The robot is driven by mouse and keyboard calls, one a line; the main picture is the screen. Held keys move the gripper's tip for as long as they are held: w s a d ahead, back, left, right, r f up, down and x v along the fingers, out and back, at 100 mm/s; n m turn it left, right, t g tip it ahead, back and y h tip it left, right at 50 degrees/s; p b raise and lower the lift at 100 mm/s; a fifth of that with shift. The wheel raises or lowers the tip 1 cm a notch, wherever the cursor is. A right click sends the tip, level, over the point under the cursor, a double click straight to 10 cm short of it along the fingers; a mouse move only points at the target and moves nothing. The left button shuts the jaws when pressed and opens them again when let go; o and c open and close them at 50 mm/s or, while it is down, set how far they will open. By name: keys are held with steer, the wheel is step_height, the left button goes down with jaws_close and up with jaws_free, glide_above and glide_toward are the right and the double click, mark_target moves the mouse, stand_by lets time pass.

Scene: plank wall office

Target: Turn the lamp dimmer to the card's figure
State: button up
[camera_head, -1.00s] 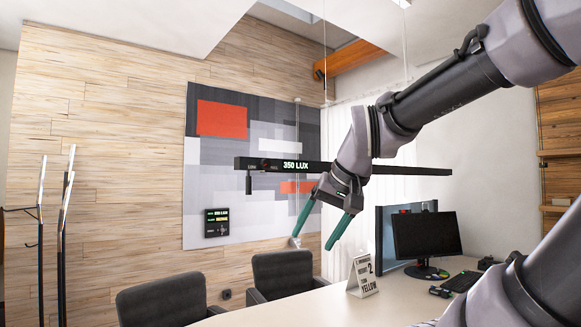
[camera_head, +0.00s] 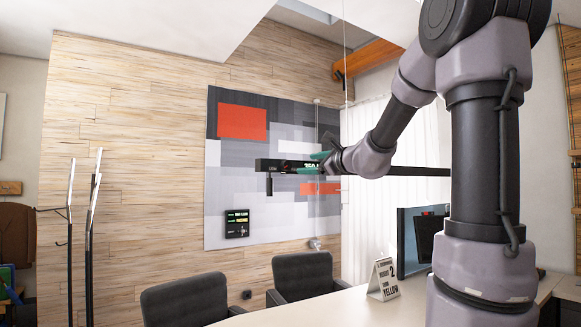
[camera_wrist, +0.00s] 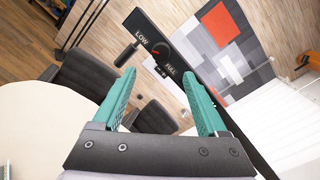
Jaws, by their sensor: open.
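The lamp (camera_head: 263,165) is a long black hanging bar. In the wrist view its face (camera_wrist: 137,20) carries a dark round dimmer (camera_wrist: 161,50) with a red mark, between the words LOW and FULL. A dark handle (camera_head: 269,187) hangs under the bar's left end. My gripper (camera_head: 318,161) is open with teal fingers, in front of the bar, partly covering its lit readout. In the wrist view the dimmer shows beyond and between the open fingers (camera_wrist: 157,80), apart from them. A white card (camera_head: 383,280) stands on the desk, reading 2 and YELLOW; its other lines are too small.
Two dark chairs (camera_head: 188,303) stand by the desk (camera_head: 340,308). A monitor (camera_head: 422,238) is partly behind my arm. A coat stand (camera_head: 90,240) is left.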

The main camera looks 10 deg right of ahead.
mark_target(288, 165)
steer(key=x, duration=1)
steer(key=shift+w+r, duration=0.1)
steer(key=shift+w, duration=0.25)
steer(key=shift+c, duration=0.3)
steer(key=shift+a, duration=0.1)
jaws_close()
